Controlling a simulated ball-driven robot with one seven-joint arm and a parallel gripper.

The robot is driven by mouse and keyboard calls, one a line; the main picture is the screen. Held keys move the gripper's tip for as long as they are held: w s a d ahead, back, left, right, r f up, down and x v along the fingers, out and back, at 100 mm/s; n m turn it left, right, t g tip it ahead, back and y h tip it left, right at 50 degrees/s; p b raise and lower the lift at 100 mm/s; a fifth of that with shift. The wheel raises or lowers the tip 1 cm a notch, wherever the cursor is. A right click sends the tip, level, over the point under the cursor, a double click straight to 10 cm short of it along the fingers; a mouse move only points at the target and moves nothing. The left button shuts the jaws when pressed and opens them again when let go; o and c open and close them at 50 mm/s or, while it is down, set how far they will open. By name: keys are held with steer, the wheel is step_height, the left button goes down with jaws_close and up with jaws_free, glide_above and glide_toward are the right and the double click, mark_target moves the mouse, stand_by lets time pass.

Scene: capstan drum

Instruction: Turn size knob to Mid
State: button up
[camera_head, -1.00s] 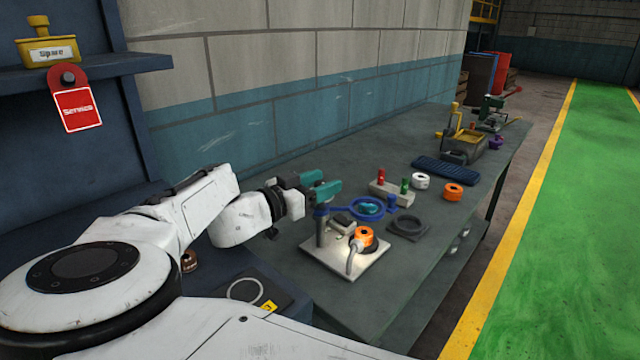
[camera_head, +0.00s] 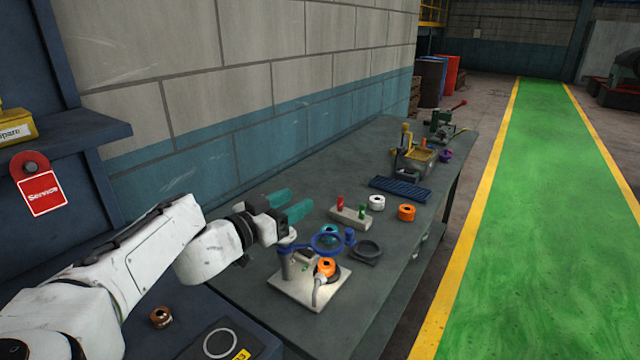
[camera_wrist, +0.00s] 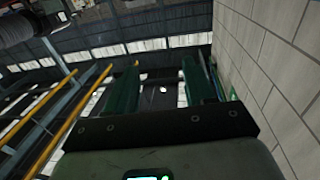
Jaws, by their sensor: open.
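My gripper (camera_head: 291,206) has teal fingers spread apart with nothing between them. In the head view it is above the bench, over the back of a pale square plate (camera_head: 333,293). The plate carries a blue ring on an arm (camera_head: 327,244), a grey post, an orange drum (camera_head: 326,267) and a grey cable. In the wrist view the open fingers (camera_wrist: 160,85) point toward the ceiling beams and wall. I cannot make out which part is the size knob, and no Mid marking is readable.
A block with a red and a green peg (camera_head: 350,216), a white ring (camera_head: 377,202), an orange ring (camera_head: 406,212) and a dark square pad (camera_head: 366,251) lie beyond the plate. A blue mat (camera_head: 400,189) is farther back. The block wall borders the bench on the left.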

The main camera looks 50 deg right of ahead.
steer(key=s+a+r+p, duration=0.2)
steer(key=s+r+p, duration=0.3)
steer(key=s+p, duration=0.3)
steer(key=shift+s+a, duration=0.35)
steer(key=shift+s, duration=0.4)
